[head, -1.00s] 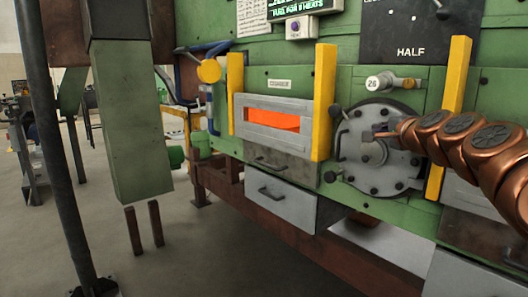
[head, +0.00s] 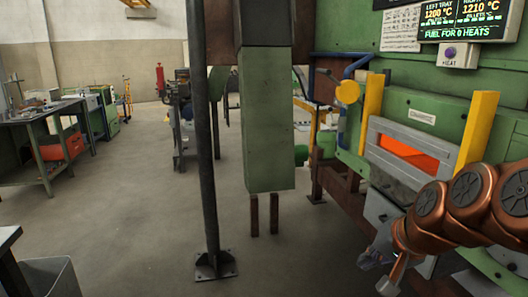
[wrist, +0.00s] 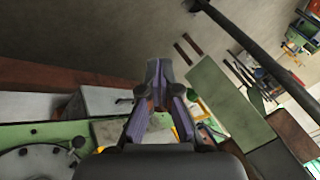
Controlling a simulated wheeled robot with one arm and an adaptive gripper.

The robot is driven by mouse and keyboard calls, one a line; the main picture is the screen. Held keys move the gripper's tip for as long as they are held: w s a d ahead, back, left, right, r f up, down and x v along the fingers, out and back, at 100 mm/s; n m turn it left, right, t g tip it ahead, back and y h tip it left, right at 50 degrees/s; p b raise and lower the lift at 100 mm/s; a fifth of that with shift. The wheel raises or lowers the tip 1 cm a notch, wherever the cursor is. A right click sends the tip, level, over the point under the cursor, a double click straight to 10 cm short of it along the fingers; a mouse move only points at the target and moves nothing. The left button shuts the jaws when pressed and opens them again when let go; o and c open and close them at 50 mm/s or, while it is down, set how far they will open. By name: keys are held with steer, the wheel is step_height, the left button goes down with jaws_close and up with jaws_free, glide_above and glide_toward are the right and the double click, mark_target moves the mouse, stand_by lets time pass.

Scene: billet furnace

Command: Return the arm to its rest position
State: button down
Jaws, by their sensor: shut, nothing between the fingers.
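My copper-coloured arm (head: 465,200) reaches in from the right edge of the head view, in front of the green furnace. In the wrist view my gripper (wrist: 158,68) has its dark and purple fingers together, with nothing held. It is in the air, apart from the furnace front. The gripper's fingers are hard to make out in the head view.
The green furnace (head: 335,160) has a glowing slot (head: 408,155) between yellow posts. A round grey hatch (wrist: 40,163) shows in the wrist view. A dark pole (head: 202,130) and a hanging green column (head: 268,120) stand left of the furnace. Open floor (head: 130,200) lies left.

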steer(key=s+a+n+g+h+p, duration=0.1)
steer(key=s+n+g+p, duration=0.2)
steer(key=s, duration=0.8)
steer(key=s+a+n+g+h+p, duration=0.1)
steer(key=s+g+p, duration=0.4)
steer(key=s, duration=0.7)
steer(key=shift+a+f+n+h+p, duration=0.25)
steer(key=shift+a+n+p, duration=0.5)
steer(key=shift+n+p, duration=0.5)
steer(key=shift+s, duration=0.1)
